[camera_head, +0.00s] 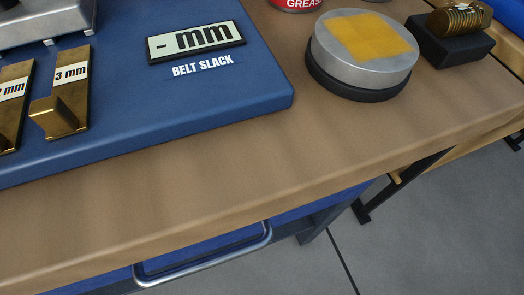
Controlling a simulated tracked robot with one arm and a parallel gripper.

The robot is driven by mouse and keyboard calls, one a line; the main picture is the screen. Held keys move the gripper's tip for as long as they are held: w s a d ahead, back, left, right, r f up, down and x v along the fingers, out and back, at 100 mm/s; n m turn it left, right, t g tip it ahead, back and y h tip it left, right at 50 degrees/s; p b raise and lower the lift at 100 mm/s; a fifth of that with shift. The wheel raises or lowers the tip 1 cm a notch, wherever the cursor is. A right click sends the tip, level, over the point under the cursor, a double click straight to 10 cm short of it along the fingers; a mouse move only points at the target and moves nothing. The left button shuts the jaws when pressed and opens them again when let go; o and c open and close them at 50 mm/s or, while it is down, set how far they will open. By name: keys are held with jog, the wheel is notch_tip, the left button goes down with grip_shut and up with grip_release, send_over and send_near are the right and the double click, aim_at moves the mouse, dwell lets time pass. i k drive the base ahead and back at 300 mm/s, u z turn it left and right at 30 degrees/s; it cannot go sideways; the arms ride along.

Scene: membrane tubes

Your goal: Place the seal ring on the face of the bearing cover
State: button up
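My gripper does not show in this view. A round grey metal piece with a square yellow patch on top (362,45) stands on a black round base (358,88) on the brown bench; I cannot tell whether it is the bearing cover. I cannot make out a separate seal ring. The black base shows only as a rim under the metal piece, and its shape underneath is hidden.
The brown bench top (190,185) is clear in front. A blue board (210,100) carries a "mm" display (196,41) and brass hooks (62,95). A red grease can (297,4) and a ribbed brass piece (460,18) on a black block (452,47) stand at the back. A drawer handle (205,262) projects below.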

aim_at(367, 35)
jog(key=u, duration=0.05)
jog(key=i, duration=1)
jog(key=z, duration=0.05)
